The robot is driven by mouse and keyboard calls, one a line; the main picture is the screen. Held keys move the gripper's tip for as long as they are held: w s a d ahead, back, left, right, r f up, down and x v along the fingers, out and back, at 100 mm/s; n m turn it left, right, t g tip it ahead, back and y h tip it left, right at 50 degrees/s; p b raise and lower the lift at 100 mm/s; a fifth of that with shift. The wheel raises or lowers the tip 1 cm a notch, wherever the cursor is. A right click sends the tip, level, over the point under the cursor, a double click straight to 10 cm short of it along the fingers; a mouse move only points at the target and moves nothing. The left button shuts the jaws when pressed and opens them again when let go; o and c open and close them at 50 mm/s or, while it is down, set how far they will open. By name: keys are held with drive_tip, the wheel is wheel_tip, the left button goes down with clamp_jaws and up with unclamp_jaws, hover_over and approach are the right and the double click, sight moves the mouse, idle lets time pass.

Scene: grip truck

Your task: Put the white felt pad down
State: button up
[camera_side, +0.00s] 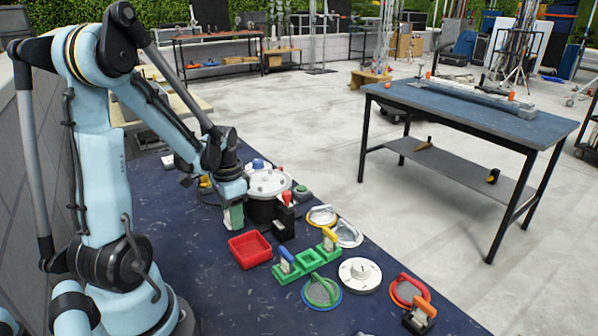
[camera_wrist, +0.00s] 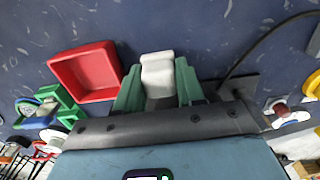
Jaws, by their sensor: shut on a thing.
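The white felt pad (camera_wrist: 158,72) shows between the two green fingers of my gripper (camera_wrist: 158,88) in the wrist view, with its far end sticking out past the fingertips. The fingers are shut on it. In the side view my gripper (camera_side: 233,217) points down over the dark blue mat, behind the red tray (camera_side: 250,249); the pad is hard to make out there. In the wrist view the red tray (camera_wrist: 88,71) lies just left of the fingers, apart from them. I cannot tell how high the pad is above the mat.
A round black-and-white container (camera_side: 268,192) and a black block with a red knob (camera_side: 284,222) stand right of my gripper. A green holder (camera_side: 308,262), a white disc (camera_side: 360,275) and several round-handled pieces lie farther right. Dark blue mat (camera_side: 195,262) is bare left of the red tray.

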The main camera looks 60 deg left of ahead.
drive_tip(key=shift+f, duration=1)
drive_tip(key=shift+f, duration=0.1)
drive_tip(key=o, duration=1.1)
wheel_tip(320, 180, up, 12)
drive_tip(key=shift+w+d, duration=0.15)
drive_tip(key=shift+d, duration=0.15)
drive_tip(key=w+d+t, duration=0.1)
drive_tip(key=d+t, duration=0.1)
drive_tip(key=d, duration=0.4)
drive_tip(key=w+d+r+t, duration=0.1)
drive_tip(key=w+d+t, duration=0.1)
drive_tip(key=d, duration=0.5)
drive_tip(key=w+d+t, duration=0.1)
drive_tip(key=d+t, duration=0.2)
drive_tip(key=d, duration=0.3)
drive_tip(key=shift+w+d+r, duration=0.25)
drive_tip(key=shift+r, duration=0.1)
